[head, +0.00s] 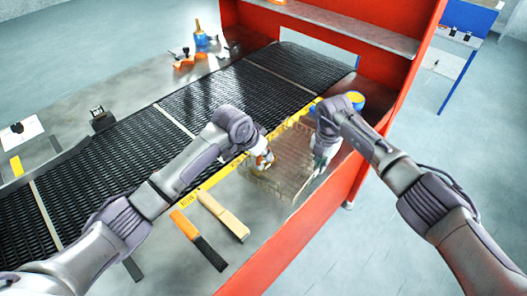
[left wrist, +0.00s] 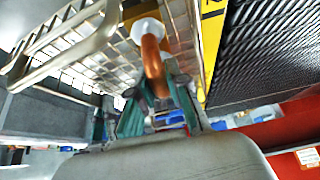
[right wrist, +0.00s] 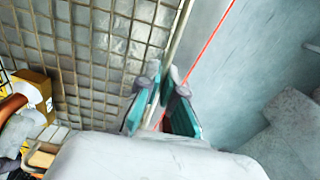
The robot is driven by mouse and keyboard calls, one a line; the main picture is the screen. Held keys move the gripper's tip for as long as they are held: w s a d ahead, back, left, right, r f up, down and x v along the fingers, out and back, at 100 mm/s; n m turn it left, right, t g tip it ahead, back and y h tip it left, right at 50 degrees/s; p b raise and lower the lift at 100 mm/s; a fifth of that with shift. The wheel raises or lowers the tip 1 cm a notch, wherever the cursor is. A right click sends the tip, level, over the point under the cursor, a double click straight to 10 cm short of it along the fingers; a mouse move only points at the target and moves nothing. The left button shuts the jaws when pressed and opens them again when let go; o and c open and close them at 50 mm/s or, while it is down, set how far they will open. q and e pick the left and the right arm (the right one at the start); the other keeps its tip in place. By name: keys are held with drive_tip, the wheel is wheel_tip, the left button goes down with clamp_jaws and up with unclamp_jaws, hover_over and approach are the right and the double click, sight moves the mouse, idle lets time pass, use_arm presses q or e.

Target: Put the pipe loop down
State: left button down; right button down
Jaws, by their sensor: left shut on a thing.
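The copper-coloured pipe loop (left wrist: 153,62) with a white fitting is between the teal fingers of my left gripper (left wrist: 158,100), which is shut on it. In the head view my left gripper (head: 262,158) and a bit of the loop (head: 266,164) are over the left side of a wire basket (head: 282,184). The loop is mostly hidden there; whether it touches the basket I cannot tell. My right gripper (head: 321,160) is at the basket's right side. In the right wrist view the basket's rim wire runs between its fingers (right wrist: 160,95); whether they grip it is unclear.
The black mesh belt (head: 235,95) lies behind the basket, along a yellow edge strip. A tan block (head: 223,214) and an orange-and-black tool (head: 198,240) lie left of the basket. A red frame (head: 345,185) bounds the right. A blue-and-yellow container (head: 355,100) stands behind.

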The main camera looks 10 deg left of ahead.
use_arm(q)
drive_tip(key=c, duration=1.1)
unclamp_jaws()
drive_tip(key=shift+f, duration=0.1)
drive_tip(key=shift+c, duration=0.2)
drive_tip(key=shift+s+a+r, duration=0.1)
drive_tip(key=shift+r, duration=0.4)
drive_tip(key=v, duration=1.1)
drive_tip(key=shift+r, duration=0.1)
drive_tip(key=shift+s, duration=0.1)
use_arm(e)
drive_tip(key=c, duration=1.2)
unclamp_jaws()
drive_tip(key=shift+c, duration=0.2)
